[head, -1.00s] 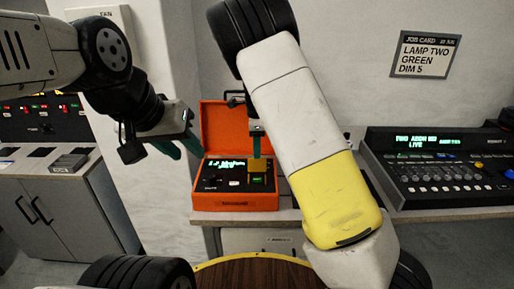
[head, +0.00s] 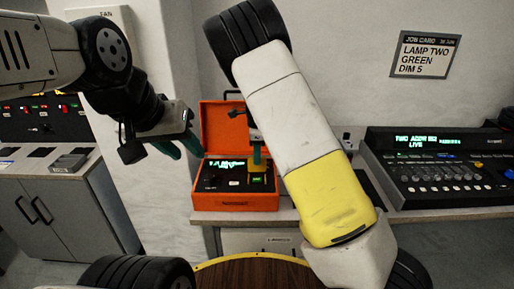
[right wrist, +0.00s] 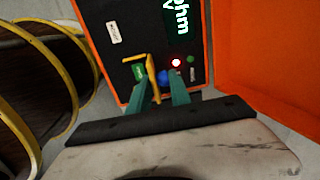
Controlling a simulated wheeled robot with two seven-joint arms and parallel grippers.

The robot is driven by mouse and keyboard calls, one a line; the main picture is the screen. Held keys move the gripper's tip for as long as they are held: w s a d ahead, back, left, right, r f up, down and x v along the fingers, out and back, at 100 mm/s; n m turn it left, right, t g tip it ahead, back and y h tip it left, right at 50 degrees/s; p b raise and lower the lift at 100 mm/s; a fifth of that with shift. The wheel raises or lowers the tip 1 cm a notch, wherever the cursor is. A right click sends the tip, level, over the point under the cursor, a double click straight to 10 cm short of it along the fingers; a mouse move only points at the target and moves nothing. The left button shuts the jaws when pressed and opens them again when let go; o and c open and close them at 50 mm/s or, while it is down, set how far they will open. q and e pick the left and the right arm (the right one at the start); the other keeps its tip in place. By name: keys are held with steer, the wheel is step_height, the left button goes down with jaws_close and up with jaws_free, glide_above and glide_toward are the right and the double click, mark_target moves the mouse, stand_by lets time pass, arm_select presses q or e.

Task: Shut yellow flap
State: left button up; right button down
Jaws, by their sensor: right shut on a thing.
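The yellow flap (head: 259,167) stands raised on the black panel of an orange case (head: 236,201). It also shows in the right wrist view (right wrist: 152,76), standing up from the panel beside a green-lit button (right wrist: 138,72). My right gripper (head: 257,155) is over the panel, shut on the flap, with its teal fingers (right wrist: 159,89) on either side of it. A blue knob (right wrist: 163,77) shows beside the flap, partly hidden by a finger. My left gripper (head: 180,146) is open and empty, left of the case.
The case lid (head: 222,125) stands open at the back. A lighting console (head: 440,172) is on the counter to the right. A round wooden top with a yellow rim (head: 250,270) is in front. A job card (head: 425,55) hangs on the wall.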

mark_target(258, 167)
steer(key=shift+s+t, duration=0.15)
steer(key=shift+t, duration=0.15)
stand_by(0.4)
steer(key=s+t, duration=0.2)
steer(key=shift+t, duration=0.3)
steer(key=s+t, duration=0.2)
steer(key=t, duration=0.1)
steer(key=shift+d+f, duration=0.1)
steer(key=shift+f, duration=0.25)
steer(key=s+t, duration=0.1)
steer(key=f+t, duration=0.1)
steer(key=t, duration=0.1)
steer(key=s+f+t, duration=0.1)
steer(key=t, duration=0.1)
steer(key=shift+s+f, duration=0.25)
steer(key=shift+s, duration=0.05)
steer(key=t, duration=0.1)
steer(key=f+t, duration=0.1)
steer(key=t, duration=0.1)
steer(key=shift+s+f, duration=0.15)
steer(key=shift+s, duration=0.2)
steer(key=shift+s+f+t, duration=0.1)
steer(key=shift+f+t, duration=0.1)
steer(key=shift+t, duration=0.5)
